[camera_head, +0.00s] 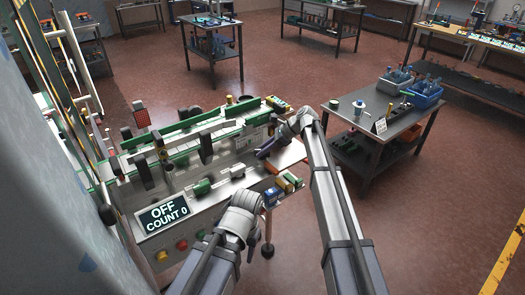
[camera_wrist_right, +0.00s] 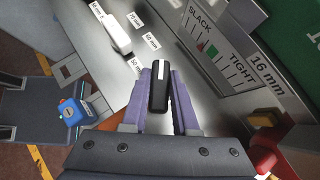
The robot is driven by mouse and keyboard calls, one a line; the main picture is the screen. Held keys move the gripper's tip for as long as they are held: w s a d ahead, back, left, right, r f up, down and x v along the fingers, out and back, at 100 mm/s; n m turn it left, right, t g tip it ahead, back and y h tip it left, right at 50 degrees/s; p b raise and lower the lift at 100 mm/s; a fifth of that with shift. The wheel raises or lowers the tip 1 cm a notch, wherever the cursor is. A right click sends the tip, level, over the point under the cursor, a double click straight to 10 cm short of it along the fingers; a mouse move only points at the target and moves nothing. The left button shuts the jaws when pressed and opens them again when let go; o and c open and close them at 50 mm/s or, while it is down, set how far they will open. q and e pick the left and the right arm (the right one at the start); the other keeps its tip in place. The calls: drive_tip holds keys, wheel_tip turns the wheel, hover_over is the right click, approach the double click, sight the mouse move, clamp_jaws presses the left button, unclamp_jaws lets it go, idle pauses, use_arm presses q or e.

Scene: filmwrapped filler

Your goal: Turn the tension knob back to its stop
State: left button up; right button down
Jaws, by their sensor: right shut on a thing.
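The tension knob (camera_wrist_right: 158,88) is a black bar-shaped grip with a white mark on its face, in the middle of the right wrist view. My right gripper (camera_wrist_right: 160,82) is shut on it, with one purple finger on each side. In the head view my right gripper (camera_head: 265,152) is at the machine's front panel, and the knob cannot be made out there. A gauge (camera_wrist_right: 216,48) lettered SLACK and TIGHT, with a green band and a small red mark, is right of the knob. My left wrist is low at the machine's front; its fingers are not clear.
The machine's display (camera_head: 163,213) reads OFF and COUNT 0. A red button (camera_head: 182,244) and others sit below it. A white slider handle (camera_wrist_right: 115,35) is on the panel near number labels. A side table (camera_head: 372,118) with bottles stands at right.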

drive_tip(key=n+g, duration=0.3)
drive_tip(key=n, duration=0.1)
drive_tip(key=shift+w, duration=0.15)
drive_tip(key=shift+n+g+h, duration=0.6)
drive_tip(key=shift+n+g, duration=0.3)
drive_tip(key=shift+n, duration=0.3)
drive_tip(key=shift+s, duration=0.2)
drive_tip(key=c, duration=0.7)
unclamp_jaws()
